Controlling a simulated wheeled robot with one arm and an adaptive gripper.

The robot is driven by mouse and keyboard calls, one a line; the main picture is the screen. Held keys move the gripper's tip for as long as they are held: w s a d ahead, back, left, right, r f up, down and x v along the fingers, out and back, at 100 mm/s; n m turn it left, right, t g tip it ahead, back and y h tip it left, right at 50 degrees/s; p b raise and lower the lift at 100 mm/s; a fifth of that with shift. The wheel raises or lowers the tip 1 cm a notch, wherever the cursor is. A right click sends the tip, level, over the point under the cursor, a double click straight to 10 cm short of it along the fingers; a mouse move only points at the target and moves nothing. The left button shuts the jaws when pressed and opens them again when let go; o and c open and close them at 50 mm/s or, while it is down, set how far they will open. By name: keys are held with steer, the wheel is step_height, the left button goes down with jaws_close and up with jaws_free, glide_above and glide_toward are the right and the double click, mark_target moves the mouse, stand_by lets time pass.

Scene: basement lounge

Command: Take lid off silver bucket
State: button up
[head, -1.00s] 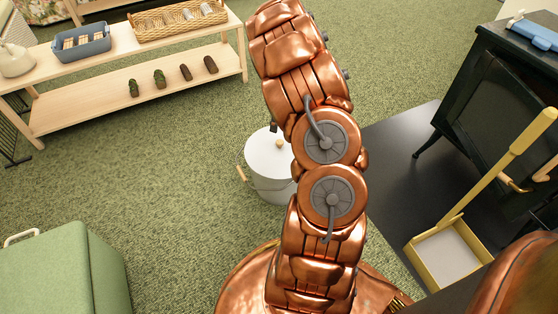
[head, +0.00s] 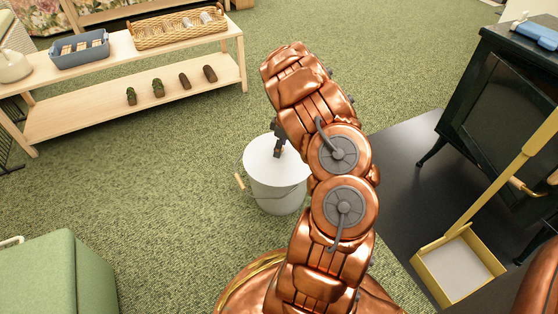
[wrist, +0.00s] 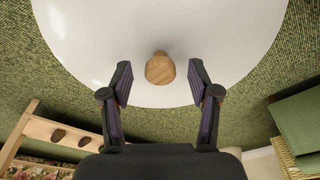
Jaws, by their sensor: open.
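The silver bucket (head: 277,198) stands upright on the green carpet, left of my arm, with its pale round lid (head: 262,160) on top. A wooden side handle (head: 239,181) shows on its left. In the wrist view the lid (wrist: 90,40) fills the upper middle, and its round wooden knob (wrist: 160,68) sits between my fingertips. My gripper (wrist: 160,80) is open, with one finger on each side of the knob and a gap to both. In the head view my gripper (head: 279,148) is over the lid, and the knob is hidden.
A wooden shelf bench (head: 130,100) with a blue bin (head: 80,50) and a wicker basket (head: 180,27) stands at the back left. A green ottoman (head: 45,270) is at the lower left. A black stove (head: 500,110) and a yellow dustpan (head: 460,265) are at the right.

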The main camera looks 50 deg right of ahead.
steer(key=shift+w+f, duration=0.15)
steer(key=shift+f, duration=0.4)
steer(key=shift+c, duration=0.2)
jaws_close()
